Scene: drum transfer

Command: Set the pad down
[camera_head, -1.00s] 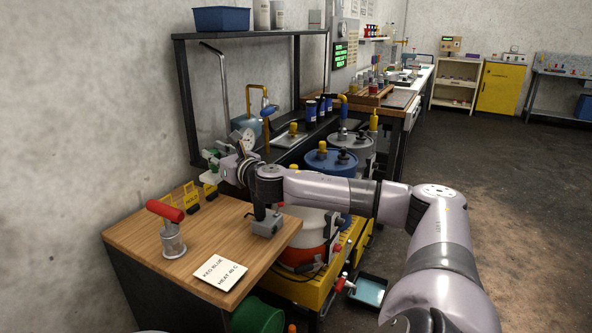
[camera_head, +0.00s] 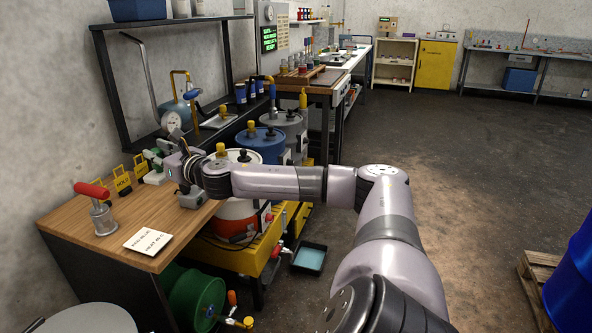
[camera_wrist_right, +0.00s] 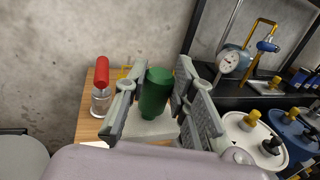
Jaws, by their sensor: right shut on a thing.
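My right gripper (camera_wrist_right: 155,95) is shut on a dark green, rounded piece (camera_wrist_right: 156,90), which I take to be the pad's grip. A pale, flat part (camera_wrist_right: 150,126) shows just below it, between the fingers. In the head view my right gripper (camera_head: 168,163) is above the far right part of the wooden table (camera_head: 85,221). Green and white parts show at its left; the wrist partly hides them. I cannot tell whether the pad touches the table. My left gripper is not in view.
Drums (camera_head: 262,143) stand to the right. Bare wood lies between the signs and the card.

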